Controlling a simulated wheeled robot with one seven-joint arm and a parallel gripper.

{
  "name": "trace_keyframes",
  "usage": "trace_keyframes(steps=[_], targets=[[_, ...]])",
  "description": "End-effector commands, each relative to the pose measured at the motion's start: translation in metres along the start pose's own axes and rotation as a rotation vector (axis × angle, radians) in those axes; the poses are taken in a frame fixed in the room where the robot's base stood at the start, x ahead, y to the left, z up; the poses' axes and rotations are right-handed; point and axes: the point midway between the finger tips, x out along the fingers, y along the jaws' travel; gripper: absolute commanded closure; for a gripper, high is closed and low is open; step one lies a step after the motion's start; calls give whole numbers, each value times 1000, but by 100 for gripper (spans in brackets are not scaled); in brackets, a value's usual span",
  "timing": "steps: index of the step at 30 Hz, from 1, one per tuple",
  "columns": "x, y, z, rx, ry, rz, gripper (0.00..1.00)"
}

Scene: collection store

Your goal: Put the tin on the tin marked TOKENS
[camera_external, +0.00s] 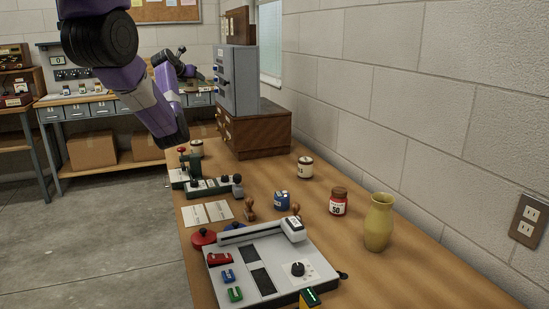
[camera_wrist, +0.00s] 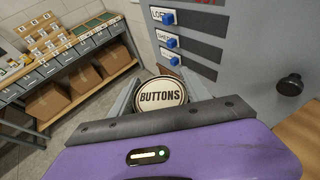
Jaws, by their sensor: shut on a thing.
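A round tin with a cream lid marked BUTTONS (camera_wrist: 161,95) is between the fingers of my gripper (camera_wrist: 160,90) in the wrist view. The gripper is shut on it and holds it up in the air, beside the grey cabinet. In the external view my arm covers most of that area, and I cannot make out the held tin.
The grey cabinet (camera_external: 238,80) stands on a wooden chest (camera_external: 255,132). The floor at left is clear.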

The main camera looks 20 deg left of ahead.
Motion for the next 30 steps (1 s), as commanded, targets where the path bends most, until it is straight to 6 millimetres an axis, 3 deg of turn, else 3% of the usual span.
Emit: trace_keyframes(steps=[8, 21, 25, 30], targets=[[16, 0, -39, 2, 0, 0, 100], [56, 0, -136, 0, 2, 1, 100], [65, 0, -156, 0, 0, 1, 100], [71, 0, -168, 2, -3, 1, 100]])
